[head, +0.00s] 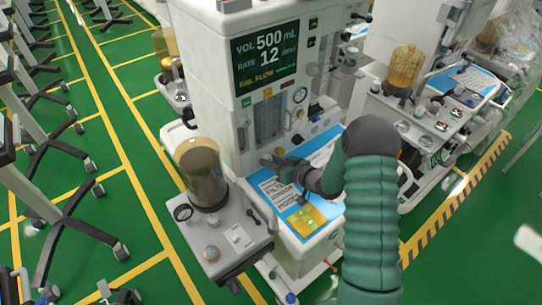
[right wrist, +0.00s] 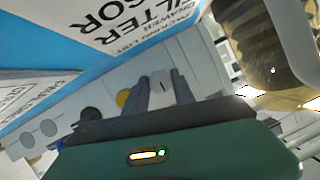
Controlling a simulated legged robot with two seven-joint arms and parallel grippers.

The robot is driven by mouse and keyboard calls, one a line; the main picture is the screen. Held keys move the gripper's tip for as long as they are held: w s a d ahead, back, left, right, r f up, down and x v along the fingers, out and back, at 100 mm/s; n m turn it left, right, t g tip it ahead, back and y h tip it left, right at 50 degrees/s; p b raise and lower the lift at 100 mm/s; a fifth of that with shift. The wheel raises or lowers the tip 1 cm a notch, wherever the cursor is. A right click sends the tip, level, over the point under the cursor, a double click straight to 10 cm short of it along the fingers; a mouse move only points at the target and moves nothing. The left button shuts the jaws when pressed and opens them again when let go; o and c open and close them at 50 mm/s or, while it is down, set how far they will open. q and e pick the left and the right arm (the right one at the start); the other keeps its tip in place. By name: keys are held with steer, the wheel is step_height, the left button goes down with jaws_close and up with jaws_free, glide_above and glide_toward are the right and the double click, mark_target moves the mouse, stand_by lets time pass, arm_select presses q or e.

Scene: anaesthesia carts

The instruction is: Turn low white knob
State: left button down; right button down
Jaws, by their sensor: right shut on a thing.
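The low white knob (right wrist: 161,88) shows in the right wrist view as a pale round shape on the grey machine panel, between my two dark fingers. My right gripper (right wrist: 160,82) is shut on it, with one finger on each side. In the head view my right gripper (head: 269,162) reaches left to the lower front panel of the anaesthesia cart (head: 225,100), just above its blue work surface. The knob is too small and covered to make out clearly there. My left gripper is not in view.
A yellow and black knob sit beside the white one in the wrist view. A canister (head: 203,178) stands left of my gripper. Printed sheets (head: 272,190) lie on the work surface (head: 296,233). Another cart (head: 440,110) stands at right.

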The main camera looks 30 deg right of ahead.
steer(key=shift+d+m+y+p, duration=0.1)
steer(key=shift+m+y+p, duration=0.2)
steer(key=shift+m+p, duration=0.45)
steer(key=shift+w+d+r+m, duration=0.1)
steer(key=shift+m, duration=0.15)
steer(key=c, duration=1.4)
jaws_free()
steer(key=o, duration=0.3)
steer(key=shift+o, duration=0.2)
steer(key=f+v, duration=0.1)
steer(key=v, duration=1.5)
steer(key=shift+s+d+r, duration=0.2)
steer(key=shift+s+d, duration=0.1)
steer(key=shift+s, duration=0.15)
